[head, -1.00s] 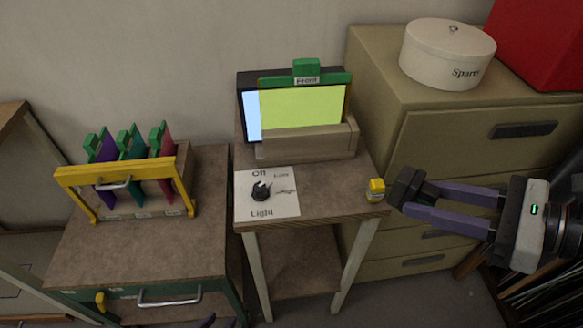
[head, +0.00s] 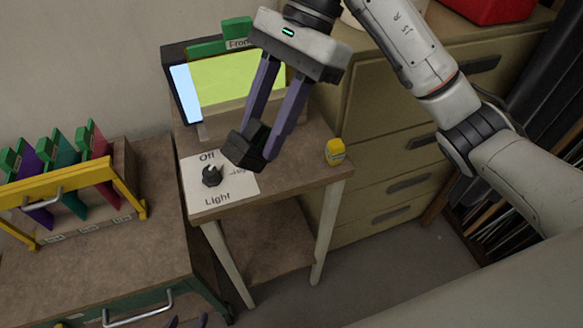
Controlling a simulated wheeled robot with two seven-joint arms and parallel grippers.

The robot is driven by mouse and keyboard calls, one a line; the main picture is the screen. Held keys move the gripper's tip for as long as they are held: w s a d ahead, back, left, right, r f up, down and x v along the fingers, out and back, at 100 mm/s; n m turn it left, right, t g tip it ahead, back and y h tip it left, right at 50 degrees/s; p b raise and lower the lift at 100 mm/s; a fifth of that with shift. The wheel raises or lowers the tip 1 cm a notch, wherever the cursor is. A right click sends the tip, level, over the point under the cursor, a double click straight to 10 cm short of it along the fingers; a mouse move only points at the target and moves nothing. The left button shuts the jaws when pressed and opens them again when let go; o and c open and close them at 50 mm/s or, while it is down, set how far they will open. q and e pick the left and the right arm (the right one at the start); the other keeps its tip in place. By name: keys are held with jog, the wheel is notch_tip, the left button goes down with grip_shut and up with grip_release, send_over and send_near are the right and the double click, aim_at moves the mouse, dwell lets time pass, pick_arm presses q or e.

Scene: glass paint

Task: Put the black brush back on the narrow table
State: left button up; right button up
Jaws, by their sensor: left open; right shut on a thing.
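The narrow table (head: 232,202) stands in the middle of the head view. My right gripper (head: 247,147) reaches down over its front part, beside the white Light card. Its purple fingers end in a dark block at the tips, where the black brush is held; I cannot separate brush from finger pads. Whether the tips touch the tabletop is unclear. My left gripper (head: 187,322) shows only two purple tips at the bottom edge, apart and empty.
The white card (head: 232,188) with a black knob (head: 212,175) lies at the table's front left. A yellow pot (head: 335,151) stands at the right edge. A lit green screen (head: 222,85) fills the back. A yellow rack (head: 75,182) stands on the left cabinet.

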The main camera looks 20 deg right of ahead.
jog(key=n, duration=0.1)
jog(key=n+h, duration=0.1)
jog(key=a+n+h, duration=0.1)
jog(key=shift+w+f+b, duration=0.25)
jog(key=shift+b, duration=0.15)
jog(key=shift+a+f+n+h, duration=0.1)
jog(key=shift+f+n+h, duration=0.05)
jog(key=shift+n+h, duration=0.6)
jog(key=shift+w+f+n+t+h+b, duration=0.15)
jog(key=shift+n+t+h+b, duration=0.2)
jog(key=shift+n, duration=0.3)
jog(key=shift+w+f+n+t+h+b, duration=0.15)
jog(key=shift+n+t+h+b, duration=0.15)
jog(key=shift+n, duration=0.3)
jog(key=w+d+f+n+t+b, duration=0.1)
jog(key=w+d+n+t+b, duration=0.35)
jog(key=d+n+t, duration=0.2)
jog(key=shift+g+h, duration=0.3)
jog(key=shift+g, duration=0.1)
jog(key=f, duration=0.6)
jog(key=d+f+p, duration=0.1)
jog(key=f, duration=0.2)
jog(key=shift+w+f, duration=0.15)
jog(key=shift+f, duration=0.1)
jog(key=o, duration=1.2)
jog(key=shift+a, duration=0.1)
jog(key=shift+c, duration=0.2)
jog(key=shift+r, duration=0.1)
